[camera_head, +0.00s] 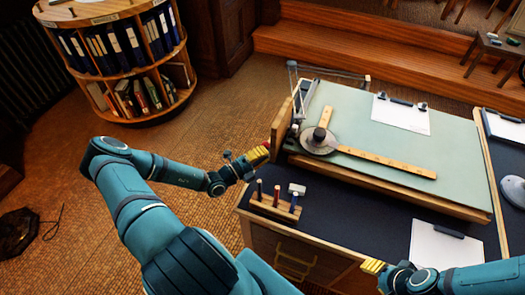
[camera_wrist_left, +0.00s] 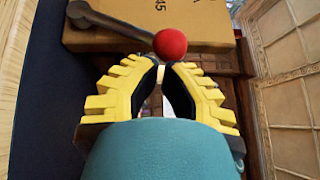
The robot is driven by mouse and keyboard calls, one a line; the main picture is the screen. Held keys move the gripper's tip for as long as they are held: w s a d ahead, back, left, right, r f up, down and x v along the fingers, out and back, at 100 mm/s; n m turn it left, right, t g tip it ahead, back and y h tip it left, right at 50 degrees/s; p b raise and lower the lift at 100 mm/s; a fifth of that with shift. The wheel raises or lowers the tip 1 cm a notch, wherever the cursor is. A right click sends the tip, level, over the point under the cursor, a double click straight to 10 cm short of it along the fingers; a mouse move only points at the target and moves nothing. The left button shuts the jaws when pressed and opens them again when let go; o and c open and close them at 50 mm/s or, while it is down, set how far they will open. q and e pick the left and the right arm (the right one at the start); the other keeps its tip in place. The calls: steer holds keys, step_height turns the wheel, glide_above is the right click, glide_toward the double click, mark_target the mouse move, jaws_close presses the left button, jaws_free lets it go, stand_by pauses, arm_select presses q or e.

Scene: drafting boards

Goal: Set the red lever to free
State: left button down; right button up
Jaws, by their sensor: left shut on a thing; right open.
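The red lever is a grey arm (camera_wrist_left: 115,27) ending in a round red knob (camera_wrist_left: 170,44), mounted on the wooden side panel (camera_wrist_left: 210,14) of the drafting board. My left gripper (camera_wrist_left: 163,66) is shut on the red knob at its fingertips, the ball showing just past them. In the head view my left gripper (camera_head: 262,153) is at the board's left side, and only a sliver of red shows there. Most of the lever is hidden in that view. My right gripper (camera_head: 373,267) is open and empty near the desk's front edge, its fingers partly seen.
The green drafting board (camera_head: 370,125) carries a wooden rule (camera_head: 385,163) with a round pivot. A pen rack (camera_head: 273,207) stands on the dark desk near my left gripper. A clipboard (camera_head: 440,248) lies near my right arm. A round bookcase (camera_head: 120,65) stands far left.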

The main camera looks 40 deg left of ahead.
arm_select(q)
steer(key=p, duration=0.2)
steer(key=w+r+n+g+p, duration=0.1)
steer(key=shift+w+a+r+g+p, duration=0.15)
steer(key=shift+a+r+g+p, duration=0.15)
steer(key=shift+p, duration=0.1)
steer(key=shift+w+f+y+p, duration=0.15)
steer(key=shift+f+y+p, duration=0.05)
steer(key=shift+y+p, duration=0.2)
arm_select(e)
step_height(320, 180, up, 6)
steer(key=shift+w+d, duration=0.15)
steer(key=shift+w, duration=0.1)
arm_select(q)
steer(key=shift+g, duration=0.3)
